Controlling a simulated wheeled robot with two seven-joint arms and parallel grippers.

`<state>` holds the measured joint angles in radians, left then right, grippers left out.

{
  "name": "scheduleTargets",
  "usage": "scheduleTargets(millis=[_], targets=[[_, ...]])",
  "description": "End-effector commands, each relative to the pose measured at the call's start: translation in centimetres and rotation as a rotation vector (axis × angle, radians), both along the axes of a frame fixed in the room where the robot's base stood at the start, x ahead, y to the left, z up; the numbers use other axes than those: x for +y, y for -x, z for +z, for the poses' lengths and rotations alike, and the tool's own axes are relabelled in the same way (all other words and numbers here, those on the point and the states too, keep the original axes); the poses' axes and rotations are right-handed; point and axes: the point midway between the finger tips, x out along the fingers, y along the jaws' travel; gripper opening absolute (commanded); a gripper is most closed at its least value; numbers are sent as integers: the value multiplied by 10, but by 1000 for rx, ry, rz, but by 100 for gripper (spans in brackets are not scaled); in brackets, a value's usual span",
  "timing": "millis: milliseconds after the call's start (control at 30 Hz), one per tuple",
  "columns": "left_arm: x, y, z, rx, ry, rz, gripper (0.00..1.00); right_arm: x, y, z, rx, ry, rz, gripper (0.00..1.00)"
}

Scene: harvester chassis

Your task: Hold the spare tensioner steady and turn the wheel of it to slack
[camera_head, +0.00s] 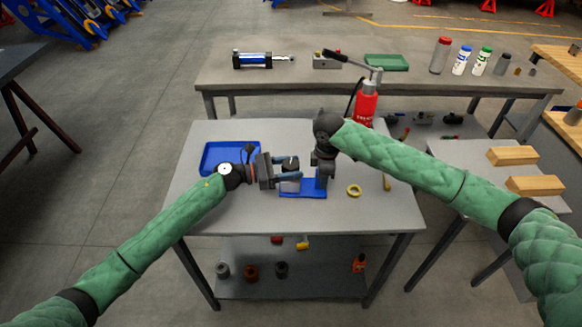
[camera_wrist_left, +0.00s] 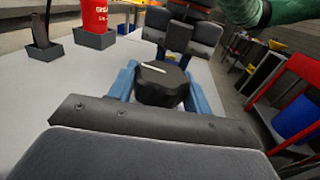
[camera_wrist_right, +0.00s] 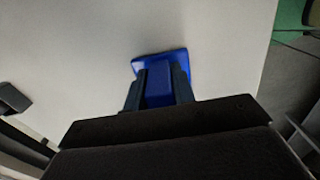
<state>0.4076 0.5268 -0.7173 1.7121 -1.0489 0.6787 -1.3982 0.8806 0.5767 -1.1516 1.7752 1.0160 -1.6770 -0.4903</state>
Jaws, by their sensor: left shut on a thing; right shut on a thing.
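The spare tensioner stands on the grey table, with a blue base (camera_head: 300,190) and a black wheel (camera_head: 290,162) on a grey body. My left gripper (camera_head: 290,175) comes in level from the left, its blue fingers around the wheel. In the left wrist view the wheel (camera_wrist_left: 160,84) sits between the fingers, and a white line on its top runs slightly tilted across it. My right gripper (camera_head: 322,182) points down on the base's right end. In the right wrist view it is shut on an upright blue block (camera_wrist_right: 158,86) of the base. The fingers partly hide the tensioner's body.
A blue tray (camera_head: 212,158) lies behind my left gripper. The table's front is clear. A longer bench (camera_head: 300,78) with several items stands behind.

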Motion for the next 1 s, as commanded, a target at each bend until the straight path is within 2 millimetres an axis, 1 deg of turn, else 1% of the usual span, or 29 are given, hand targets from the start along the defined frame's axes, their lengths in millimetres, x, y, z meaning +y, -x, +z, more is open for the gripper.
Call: scheduleTargets(millis=[200,567,600,667,700,1000], targets=[[0,0,0,-2,0,33,26,2,1,1,1,-4,4,0],[1,-1,0,-1,0,36,26,3,1,1,1,-4,4,0],[1,-1,0,-1,1,36,57,3,1,1,1,-4,4,0],[1,0,0,-1,1,35,69,2,1,1,1,-4,3,0],[0,0,0,-1,1,35,71,2,1,1,1,-4,3,0],[2,0,0,-1,1,34,71,1,0,1,0,-2,1,0]])
